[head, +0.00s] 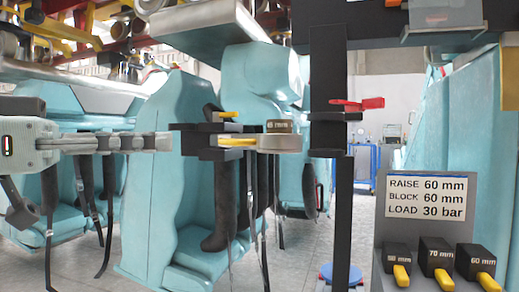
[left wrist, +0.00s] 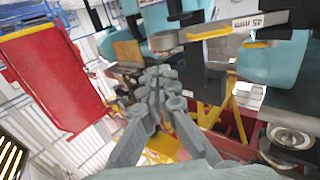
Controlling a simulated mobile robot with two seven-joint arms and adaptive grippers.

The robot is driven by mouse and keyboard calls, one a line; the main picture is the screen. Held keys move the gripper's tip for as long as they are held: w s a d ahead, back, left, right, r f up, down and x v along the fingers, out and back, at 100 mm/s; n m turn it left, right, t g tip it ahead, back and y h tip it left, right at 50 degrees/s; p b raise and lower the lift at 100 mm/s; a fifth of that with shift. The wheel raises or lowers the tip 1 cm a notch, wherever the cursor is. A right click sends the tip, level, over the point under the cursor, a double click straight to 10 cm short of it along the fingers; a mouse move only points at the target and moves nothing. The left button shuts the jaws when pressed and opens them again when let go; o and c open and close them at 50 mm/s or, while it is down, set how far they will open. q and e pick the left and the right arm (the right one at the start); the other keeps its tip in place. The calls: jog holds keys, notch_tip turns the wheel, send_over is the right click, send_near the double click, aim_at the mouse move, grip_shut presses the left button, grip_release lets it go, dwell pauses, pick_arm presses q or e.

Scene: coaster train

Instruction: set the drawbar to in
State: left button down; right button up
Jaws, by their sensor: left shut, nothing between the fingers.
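No part in view is labelled as the drawbar, so I cannot tell which one it is or how it is set. My left gripper (head: 163,142) comes in from the left in the head view with its fingers shut and empty. To the right of its tips is a dark bracket with a yellow bar (head: 237,141) and a grey piece marked 45 mm (head: 280,127). My left gripper also shows in the left wrist view (left wrist: 165,85), below and left of the 45 mm piece (left wrist: 249,21). My right gripper is not in view.
A dark upright post (head: 327,80) carries a red lever (head: 357,104). At the lower right, a sign (head: 427,195) reads RAISE 60 mm, BLOCK 60 mm, LOAD 30 bar, above dark blocks with yellow handles (head: 437,258). Turquoise seats (head: 160,190) and hanging straps crowd the left and middle.

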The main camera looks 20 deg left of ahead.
aim_at(265, 139)
pick_arm(q)
jog(key=x, duration=1.2)
jog(key=shift+w+d, duration=0.45)
jog(key=shift+w, duration=0.05)
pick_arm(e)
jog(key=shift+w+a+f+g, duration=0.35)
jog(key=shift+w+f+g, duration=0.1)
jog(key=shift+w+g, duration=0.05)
pick_arm(q)
jog(key=shift+w+d+p, duration=0.1)
jog(key=shift+w+p, duration=0.05)
jog(key=shift+p, duration=0.3)
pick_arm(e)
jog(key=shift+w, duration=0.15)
